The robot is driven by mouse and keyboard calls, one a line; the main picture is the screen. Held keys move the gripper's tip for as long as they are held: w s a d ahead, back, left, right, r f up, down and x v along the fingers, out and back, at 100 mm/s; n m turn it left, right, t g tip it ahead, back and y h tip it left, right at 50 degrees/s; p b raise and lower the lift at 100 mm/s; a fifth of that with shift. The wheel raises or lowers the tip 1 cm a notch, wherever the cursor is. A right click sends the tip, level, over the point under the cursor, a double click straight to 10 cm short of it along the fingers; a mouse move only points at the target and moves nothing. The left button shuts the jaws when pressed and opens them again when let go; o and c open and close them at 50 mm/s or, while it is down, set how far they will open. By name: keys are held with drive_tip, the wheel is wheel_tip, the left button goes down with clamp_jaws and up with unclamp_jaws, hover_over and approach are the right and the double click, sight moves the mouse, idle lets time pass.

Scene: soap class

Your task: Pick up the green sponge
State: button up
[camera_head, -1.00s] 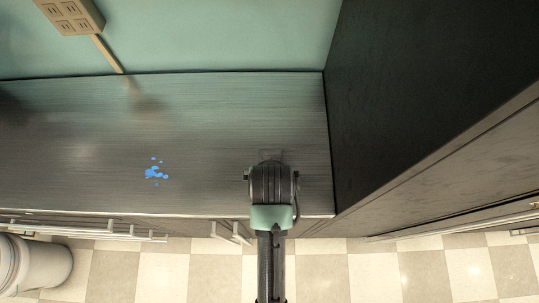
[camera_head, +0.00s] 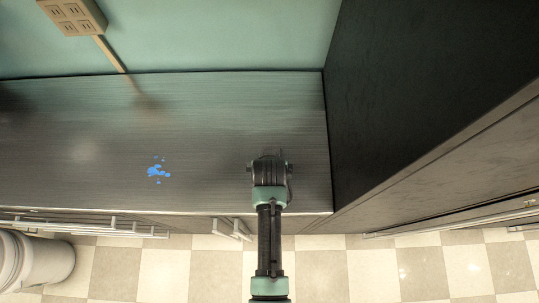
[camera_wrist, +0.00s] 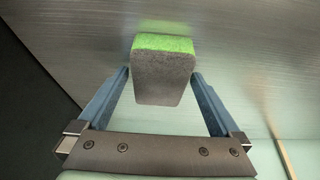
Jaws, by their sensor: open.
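The green sponge (camera_wrist: 163,70) shows in the wrist view, with a bright green strip along its far side and a grey face toward the camera. My gripper (camera_wrist: 160,78) is open, with one blue finger on each side of the sponge. Gaps show between the fingers and the sponge, and the sponge's far green part reaches past the fingertips. In the head view my arm's end (camera_head: 268,172) is over the right part of the counter and hides the sponge.
Blue spots (camera_head: 158,171) lie on the dark counter (camera_head: 90,130) to the left. A tall dark cabinet (camera_head: 420,90) stands close on the right. A wall outlet (camera_head: 75,14) with a cord is at the back left. The counter's middle is clear.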

drive_tip(key=c, duration=1.2)
drive_tip(key=shift+c, duration=0.2)
drive_tip(key=shift+r, duration=0.1)
wheel_tip(320, 180, up, 10)
drive_tip(key=b, duration=0.1)
